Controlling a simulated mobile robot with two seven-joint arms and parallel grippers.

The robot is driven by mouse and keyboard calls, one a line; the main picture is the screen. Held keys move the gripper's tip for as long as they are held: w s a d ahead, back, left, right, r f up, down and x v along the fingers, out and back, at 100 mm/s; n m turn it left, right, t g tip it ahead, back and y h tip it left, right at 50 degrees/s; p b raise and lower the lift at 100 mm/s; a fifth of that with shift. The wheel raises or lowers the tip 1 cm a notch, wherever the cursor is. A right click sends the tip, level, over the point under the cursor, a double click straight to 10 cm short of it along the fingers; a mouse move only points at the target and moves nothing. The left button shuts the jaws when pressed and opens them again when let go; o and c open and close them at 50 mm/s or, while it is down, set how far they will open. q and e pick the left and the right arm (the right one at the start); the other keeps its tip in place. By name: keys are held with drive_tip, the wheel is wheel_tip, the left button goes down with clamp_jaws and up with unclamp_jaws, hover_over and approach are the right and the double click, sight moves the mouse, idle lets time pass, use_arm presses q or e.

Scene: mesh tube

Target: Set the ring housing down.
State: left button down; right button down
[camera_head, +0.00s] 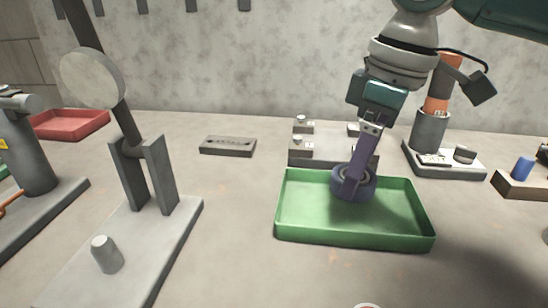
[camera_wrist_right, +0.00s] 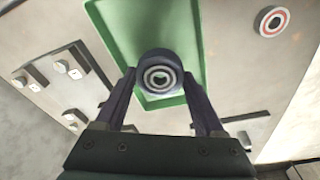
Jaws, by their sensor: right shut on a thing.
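The ring housing (camera_head: 366,187) is a dark blue-grey ring with a lighter centre. It is between the fingers of my right gripper (camera_head: 357,175), which points down and is shut on it. In the right wrist view the ring housing (camera_wrist_right: 160,72) shows face-on between the two fingers, with concentric rings and a dark hole. It is over the green tray (camera_head: 285,215), toward the tray's back edge. I cannot tell whether it touches the tray floor. The green tray (camera_wrist_right: 195,50) is also behind it in the wrist view. My left gripper is not in view.
A grey fixture block (camera_head: 318,150) stands just behind the tray. A grey stand with an orange-banded post (camera_head: 431,128) is at the back right. A tall pivoting device (camera_head: 140,230) fills the left. A red tray (camera_head: 70,122) lies far left. The tray's front half is clear.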

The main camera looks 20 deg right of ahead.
sight(346, 212)
drive_tip(key=shift+f+b, duration=0.35)
drive_tip(key=shift+f, duration=1.75)
drive_tip(key=shift+f, duration=0.1)
unclamp_jaws()
drive_tip(key=r, duration=0.4)
drive_tip(key=s+r+p, duration=0.1)
drive_tip(key=r, duration=0.3)
drive_tip(key=d+r+p, duration=0.1)
drive_tip(key=r, duration=0.3)
drive_tip(key=shift+s, duration=0.25)
